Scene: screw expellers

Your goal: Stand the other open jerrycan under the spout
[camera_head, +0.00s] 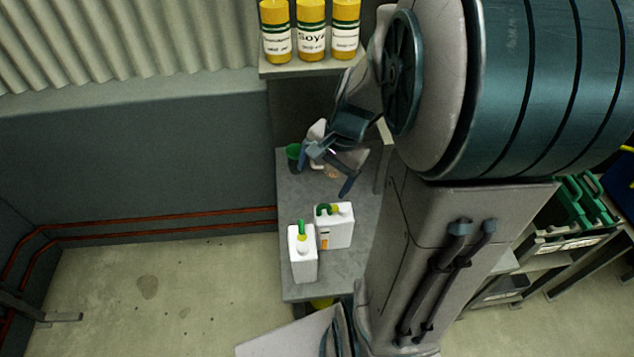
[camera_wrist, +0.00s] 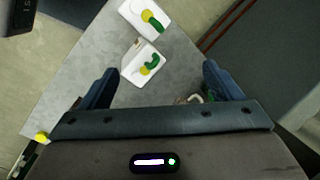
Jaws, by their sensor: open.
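Two white jerrycans with green and yellow parts on top stand upright on the grey bench. The nearer jerrycan (camera_head: 302,262) is left of and in front of the other jerrycan (camera_head: 336,232). In the wrist view one jerrycan (camera_wrist: 143,69) is just beyond my fingertips and the second (camera_wrist: 138,11) is farther off. My gripper (camera_head: 328,177) is open, over the back of the bench, behind both cans and apart from them; its fingers also show in the wrist view (camera_wrist: 159,70). A small pale object (camera_wrist: 191,98) is partly hidden beside the right finger. I cannot make out the spout.
The grey bench (camera_head: 295,205) has free room left of the cans' back end. A dark green container (camera_head: 294,153) stands at its back left. A shelf above holds yellow bottles (camera_head: 311,30). A green crate (camera_head: 570,215) is on a rack at right.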

